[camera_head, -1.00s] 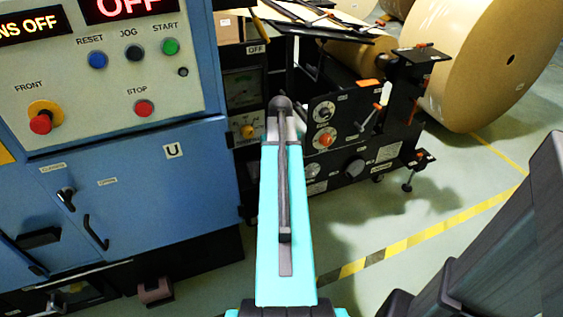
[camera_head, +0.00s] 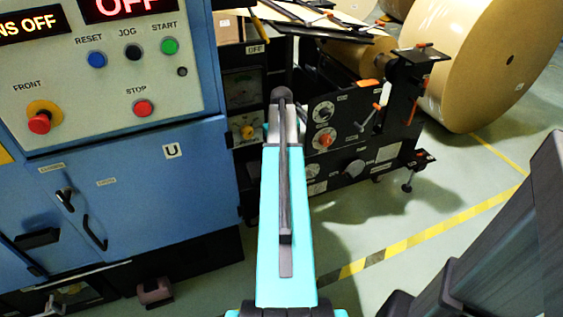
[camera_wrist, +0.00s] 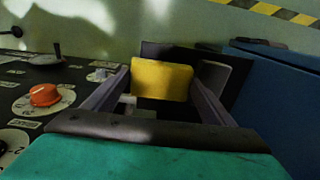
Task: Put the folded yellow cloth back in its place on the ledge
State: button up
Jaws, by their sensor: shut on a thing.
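The folded yellow cloth (camera_wrist: 162,80) shows in the wrist view, held between the two fingers of my gripper (camera_wrist: 162,84). The gripper is shut on it. A dark surface (camera_wrist: 236,64) lies behind and to the right of the cloth; I cannot tell whether this is the ledge or whether the cloth touches it. In the head view, my arm hides the gripper and the cloth.
A black machine panel (camera_head: 341,150) with dials and an orange knob (camera_wrist: 45,95) stands close beside my gripper. A blue control cabinet (camera_head: 130,185) is at the left. A large kraft roll (camera_head: 485,70) stands back right. Green floor (camera_head: 385,220) is open at the right.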

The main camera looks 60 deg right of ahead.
jog(key=shift+f, duration=1.75)
jog(key=shift+f, duration=0.1)
jog(key=o, duration=0.6)
jog(key=shift+o, duration=0.2)
notch_tip(320, 180, up, 12)
jog(key=shift+p, duration=0.4)
